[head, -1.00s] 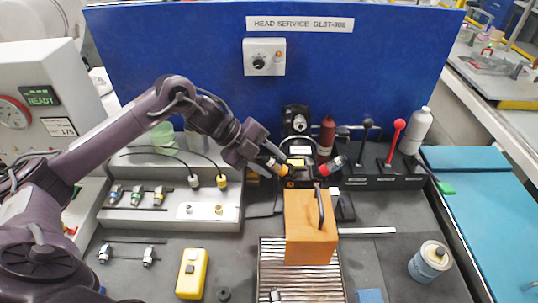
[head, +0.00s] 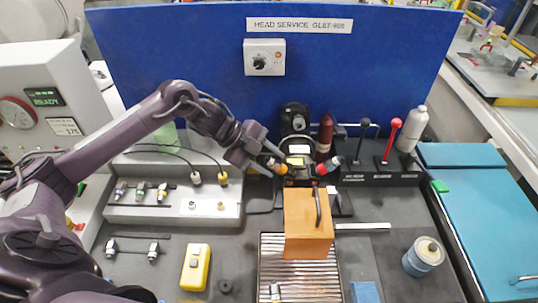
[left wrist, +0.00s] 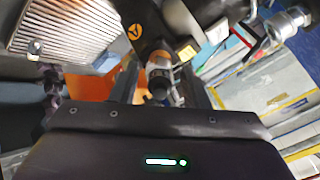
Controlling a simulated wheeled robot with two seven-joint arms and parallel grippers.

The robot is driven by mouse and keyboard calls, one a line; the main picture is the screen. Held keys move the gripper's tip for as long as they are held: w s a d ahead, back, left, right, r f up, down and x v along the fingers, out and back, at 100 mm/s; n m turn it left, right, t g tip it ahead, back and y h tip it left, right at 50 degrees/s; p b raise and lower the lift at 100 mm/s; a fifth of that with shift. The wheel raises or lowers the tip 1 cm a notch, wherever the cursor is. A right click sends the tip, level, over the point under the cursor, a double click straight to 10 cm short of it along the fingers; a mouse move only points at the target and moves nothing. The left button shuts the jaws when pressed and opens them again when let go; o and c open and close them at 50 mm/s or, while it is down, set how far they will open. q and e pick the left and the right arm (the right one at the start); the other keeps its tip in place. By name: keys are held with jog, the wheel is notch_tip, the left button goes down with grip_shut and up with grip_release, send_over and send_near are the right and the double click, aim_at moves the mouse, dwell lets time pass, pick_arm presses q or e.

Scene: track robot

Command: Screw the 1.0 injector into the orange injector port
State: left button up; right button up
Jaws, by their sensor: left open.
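The orange injector port (head: 281,168) is on the left of the black head (head: 297,148), at the back middle of the bench. My left gripper (head: 266,160) is open beside it, fingers pointing at the port. In the left wrist view an injector (left wrist: 158,78) with a dark end and metallic body stands between the open fingers (left wrist: 160,92), in line with an orange ring on the black head (left wrist: 146,28). I cannot read its label or tell how deep it sits. Several other injectors (head: 141,191) lie in the grey rack. My right gripper is not in view.
A red-collared port (head: 325,168) is on the head's other side. An orange box (head: 307,225) with a handle stands in front, by a ribbed metal tray (head: 270,275). A yellow block (head: 196,267) and a can (head: 423,257) are nearer. Red and black levers (head: 390,140) are at right.

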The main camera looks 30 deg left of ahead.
pick_arm(q)
jog(key=shift+r+n+p, duration=0.15)
jog(key=shift+n+p, duration=0.95)
jog(key=shift+p, duration=0.1)
jog(key=shift+n, duration=0.9)
jog(key=n, duration=0.4)
jog(key=shift+n, duration=0.4)
jog(key=c, duration=0.9)
grip_shut()
